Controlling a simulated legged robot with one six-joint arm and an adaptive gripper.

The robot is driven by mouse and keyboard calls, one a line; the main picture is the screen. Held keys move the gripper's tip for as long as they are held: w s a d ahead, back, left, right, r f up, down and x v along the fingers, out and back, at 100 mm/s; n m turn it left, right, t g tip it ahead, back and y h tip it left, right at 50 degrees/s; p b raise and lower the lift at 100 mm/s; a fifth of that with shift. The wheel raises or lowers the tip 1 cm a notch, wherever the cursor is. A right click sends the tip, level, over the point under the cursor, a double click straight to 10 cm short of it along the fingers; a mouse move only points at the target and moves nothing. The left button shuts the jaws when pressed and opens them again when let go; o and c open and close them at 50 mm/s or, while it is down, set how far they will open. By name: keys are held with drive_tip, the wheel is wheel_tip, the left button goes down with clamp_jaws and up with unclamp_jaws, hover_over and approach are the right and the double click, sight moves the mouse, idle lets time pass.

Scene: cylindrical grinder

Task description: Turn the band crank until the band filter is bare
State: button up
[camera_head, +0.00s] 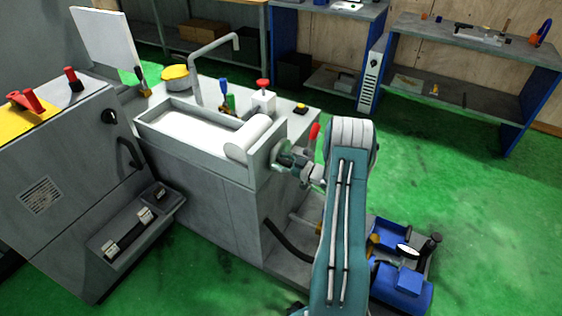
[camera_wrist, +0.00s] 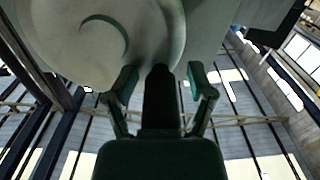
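The band filter is a grey trough (camera_head: 155,135) on the machine's side cabinet, with a white band (camera_head: 195,130) lying along its inside and a white roll (camera_head: 248,138) at its right end. The band still covers the trough floor that I can see. The crank (camera_head: 283,156) is at the trough's right end, partly hidden by my gripper (camera_head: 300,166). In the wrist view, a pale round disc (camera_wrist: 95,35) fills the top, and a dark upright post (camera_wrist: 160,88), apparently the crank's handle, stands between my fingers. A narrow gap shows on each side of it, so the fingers look open around it.
A red-tipped part (camera_head: 314,132) stands close beside my arm. A blue motor (camera_head: 402,290) sits low at right. Green floor is clear farther right.

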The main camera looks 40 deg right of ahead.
drive_tip(key=v, duration=1.2)
